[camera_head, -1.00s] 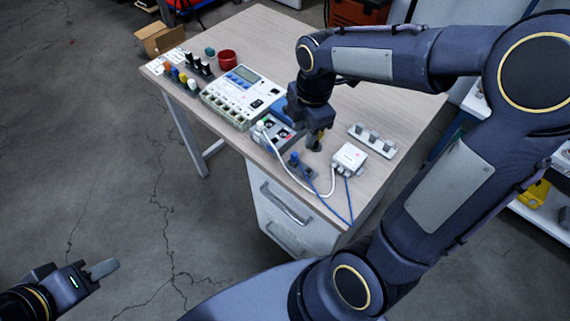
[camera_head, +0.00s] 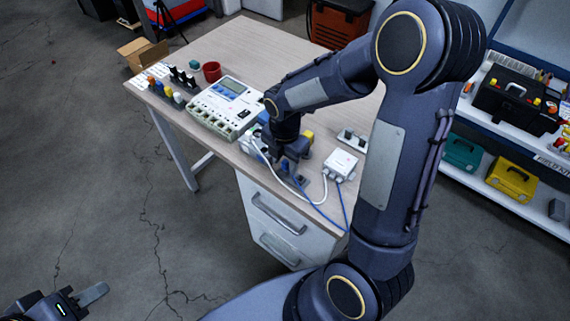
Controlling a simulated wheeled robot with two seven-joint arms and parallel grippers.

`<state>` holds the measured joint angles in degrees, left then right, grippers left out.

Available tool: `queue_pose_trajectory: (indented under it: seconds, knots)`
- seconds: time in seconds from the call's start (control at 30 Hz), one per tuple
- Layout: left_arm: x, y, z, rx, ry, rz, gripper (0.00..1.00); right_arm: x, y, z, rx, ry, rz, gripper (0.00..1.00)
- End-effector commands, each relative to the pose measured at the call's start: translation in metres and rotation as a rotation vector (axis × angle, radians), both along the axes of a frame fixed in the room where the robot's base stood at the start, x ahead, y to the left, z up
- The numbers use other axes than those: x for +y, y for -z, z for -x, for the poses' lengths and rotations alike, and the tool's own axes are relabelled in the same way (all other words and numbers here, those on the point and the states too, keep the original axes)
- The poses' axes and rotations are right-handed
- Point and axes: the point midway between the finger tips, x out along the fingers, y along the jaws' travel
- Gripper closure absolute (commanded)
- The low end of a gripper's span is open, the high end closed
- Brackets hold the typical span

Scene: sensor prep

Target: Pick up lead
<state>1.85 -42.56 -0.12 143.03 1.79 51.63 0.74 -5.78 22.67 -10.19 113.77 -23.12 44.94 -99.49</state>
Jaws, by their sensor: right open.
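A thin blue lead (camera_head: 321,204) and a white lead (camera_head: 291,183) run by the desk's front edge to a small white box (camera_head: 341,163). The blue lead loops over the edge. My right gripper (camera_head: 290,172) points down just left of the white box, right over the small dark holder where the blue lead's plug stands. Its fingers are open; the gripper hides most of the holder and the plug, so I cannot tell whether they touch. My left gripper (camera_head: 92,295) is low at the bottom left, away from the desk; its opening is not clear.
A beige instrument with a screen (camera_head: 227,104) lies left of my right gripper. A red cup (camera_head: 211,72), coloured plugs (camera_head: 166,91) and a grey slotted rack (camera_head: 352,139) are on the desk (camera_head: 258,50). Drawers (camera_head: 277,219) are below the front edge. Shelves with toolboxes (camera_head: 514,98) stand right.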

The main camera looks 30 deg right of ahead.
Motion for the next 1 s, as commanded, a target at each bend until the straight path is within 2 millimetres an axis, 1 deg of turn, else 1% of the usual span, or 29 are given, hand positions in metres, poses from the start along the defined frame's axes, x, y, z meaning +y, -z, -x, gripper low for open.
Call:
queue_pose_trajectory:
  seconds: [0.13,0.43,0.77,0.87,0.97,1.0]
  knots:
    - [0.000,0.000,0.000,0.000,0.000,0.000,0.64,0.000,0.000,0.000,0.000,0.001,0.000,0.60]
    - [0.000,0.000,0.000,0.000,0.000,0.000,0.64,0.000,0.000,0.000,0.000,0.001,-0.001,1.00]
    - [0.000,0.000,0.000,0.000,0.000,0.000,0.64,0.000,-0.002,0.000,0.000,0.001,0.000,1.00]
    - [0.000,-0.001,0.000,0.000,0.000,0.000,0.64,0.000,-0.008,0.000,-0.002,0.001,-0.001,1.00]
    - [0.000,-0.002,0.000,0.000,0.000,0.000,0.64,0.000,-0.019,-0.001,-0.003,0.000,-0.001,1.00]
    - [0.000,-0.003,0.000,0.000,0.000,0.000,0.64,0.000,-0.026,-0.001,-0.005,0.001,-0.002,1.00]
